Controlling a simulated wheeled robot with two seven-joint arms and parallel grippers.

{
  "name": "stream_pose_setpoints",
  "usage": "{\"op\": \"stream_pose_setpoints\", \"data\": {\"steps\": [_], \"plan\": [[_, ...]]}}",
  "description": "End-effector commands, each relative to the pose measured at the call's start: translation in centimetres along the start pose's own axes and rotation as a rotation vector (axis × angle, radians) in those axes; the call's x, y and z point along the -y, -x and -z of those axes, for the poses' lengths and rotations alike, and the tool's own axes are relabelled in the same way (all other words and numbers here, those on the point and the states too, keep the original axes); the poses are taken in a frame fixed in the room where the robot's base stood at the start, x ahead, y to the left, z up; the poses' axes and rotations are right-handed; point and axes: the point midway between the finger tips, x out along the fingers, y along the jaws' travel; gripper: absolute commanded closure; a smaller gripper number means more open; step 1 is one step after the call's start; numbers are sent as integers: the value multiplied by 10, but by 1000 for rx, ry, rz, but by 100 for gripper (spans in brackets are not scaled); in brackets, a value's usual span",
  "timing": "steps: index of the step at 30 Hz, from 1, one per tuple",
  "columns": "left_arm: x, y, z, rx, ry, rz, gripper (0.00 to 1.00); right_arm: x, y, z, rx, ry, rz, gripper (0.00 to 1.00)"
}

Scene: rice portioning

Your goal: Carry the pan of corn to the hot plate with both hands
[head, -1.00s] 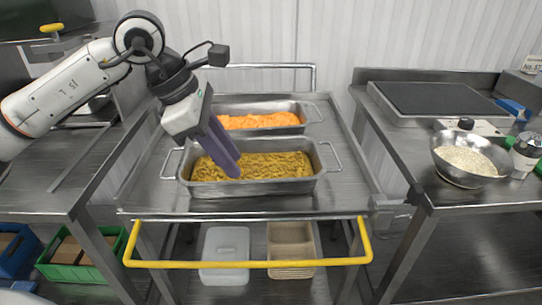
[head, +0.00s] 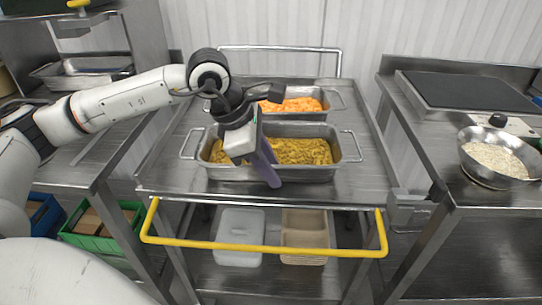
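The pan of corn (head: 318,172) is a steel pan of yellow corn on the cart top, with a loop handle at each end. Its left handle (head: 187,146) and right handle (head: 352,146) are both free. My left gripper (head: 270,176), with purple fingers, hangs over the pan's middle. The fingers cover part of the corn and front wall; I cannot tell whether they touch the pan. They overlap, so their opening is hidden. The hot plate (head: 470,91) is a dark flat slab on the right counter. My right gripper is out of view.
A second pan of orange food (head: 326,103) stands behind the corn on the steel cart (head: 160,178). The cart has a yellow front bar (head: 262,246). A steel bowl of pale grains (head: 490,178) stands in front of the hot plate. The hot plate's top is clear.

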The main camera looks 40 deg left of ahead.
Motion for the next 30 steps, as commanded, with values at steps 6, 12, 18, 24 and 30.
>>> {"op": "stream_pose_setpoints", "data": {"steps": [6, 12, 18, 24, 30], "plan": [[0, -1, 0, 0, 0, 0, 76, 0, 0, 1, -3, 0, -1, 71], [0, 0, 0, 0, 0, 0, 100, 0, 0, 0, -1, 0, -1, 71], [0, 0, 0, 0, 0, -1, 100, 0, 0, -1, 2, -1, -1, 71], [0, 0, 0, 1, 0, -1, 100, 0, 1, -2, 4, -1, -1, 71], [0, 0, 0, 2, 0, -2, 100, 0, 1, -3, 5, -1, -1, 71]]}}
